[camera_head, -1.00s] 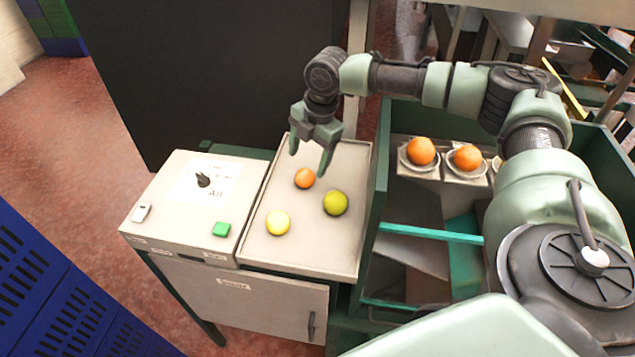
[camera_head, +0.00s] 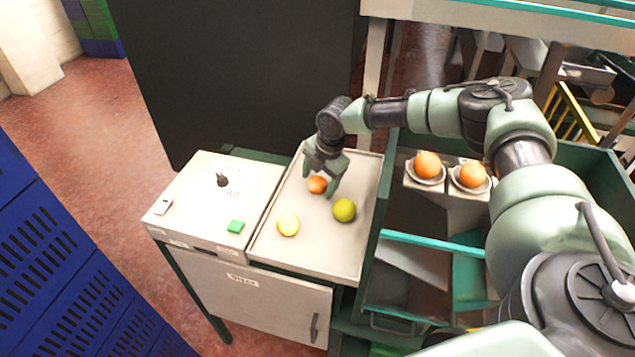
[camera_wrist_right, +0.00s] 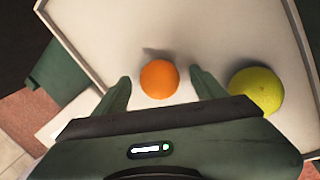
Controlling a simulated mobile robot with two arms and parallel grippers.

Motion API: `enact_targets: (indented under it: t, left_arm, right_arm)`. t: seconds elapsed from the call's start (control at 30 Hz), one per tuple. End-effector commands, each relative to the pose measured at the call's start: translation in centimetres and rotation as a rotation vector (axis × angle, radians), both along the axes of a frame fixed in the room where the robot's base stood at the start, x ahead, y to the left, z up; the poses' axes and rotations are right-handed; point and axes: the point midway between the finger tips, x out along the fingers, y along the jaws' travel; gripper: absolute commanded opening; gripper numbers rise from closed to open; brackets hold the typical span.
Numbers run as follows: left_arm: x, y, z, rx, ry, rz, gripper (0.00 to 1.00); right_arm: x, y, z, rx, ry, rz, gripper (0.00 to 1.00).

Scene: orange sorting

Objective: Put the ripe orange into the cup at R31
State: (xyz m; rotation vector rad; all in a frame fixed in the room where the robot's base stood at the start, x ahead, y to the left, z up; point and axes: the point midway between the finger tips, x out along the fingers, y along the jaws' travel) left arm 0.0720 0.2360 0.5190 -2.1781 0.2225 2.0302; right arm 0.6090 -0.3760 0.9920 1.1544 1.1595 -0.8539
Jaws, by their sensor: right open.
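My right gripper (camera_head: 320,186) is open just above the orange. In the right wrist view the orange (camera_wrist_right: 159,79) shows between the tips of the open fingers, with no grip on it. The yellow-green fruit (camera_wrist_right: 257,90) is right of the right finger there. Two cups on the right hold oranges (camera_head: 427,164) (camera_head: 472,174). I cannot read any R31 label. My left gripper is not in view.
A control box with a black knob (camera_head: 222,179) and a green button (camera_head: 236,226) adjoins the tray on the left. A green-walled crate (camera_head: 384,190) with a teal bar (camera_head: 432,243) stands to the right. A dark panel (camera_head: 230,80) rises behind.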

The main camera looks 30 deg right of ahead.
Motion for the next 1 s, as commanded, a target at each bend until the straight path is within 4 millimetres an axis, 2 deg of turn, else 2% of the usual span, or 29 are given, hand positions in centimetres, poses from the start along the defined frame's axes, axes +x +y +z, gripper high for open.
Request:
enact_targets:
  t: [0.13, 0.3, 0.4, 0.77, 0.87, 1.0]
  left_arm:
    - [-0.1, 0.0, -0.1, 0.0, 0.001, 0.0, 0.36]
    - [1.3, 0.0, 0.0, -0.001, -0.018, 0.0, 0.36]
    - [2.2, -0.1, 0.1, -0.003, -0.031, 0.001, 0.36]
    - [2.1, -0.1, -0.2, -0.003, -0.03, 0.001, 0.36]
    - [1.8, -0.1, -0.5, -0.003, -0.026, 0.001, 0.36]
    - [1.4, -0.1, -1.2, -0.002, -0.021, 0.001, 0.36]
  right_arm:
    - [0.0, 0.0, 0.0, 0.0, 0.0, 0.0, 0.71]
    - [0.0, 0.0, 0.0, 0.0, 0.0, -0.001, 0.24]
    - [0.0, 0.0, 0.0, 0.0, 0.0, -0.001, 0.0]
    - [0.1, 0.0, 0.7, 0.002, -0.003, -0.002, 0.0]
    - [0.1, 0.1, 1.7, 0.003, -0.003, -0.001, 0.0]
    - [0.1, 0.0, 4.3, 0.003, -0.006, -0.001, 0.0]
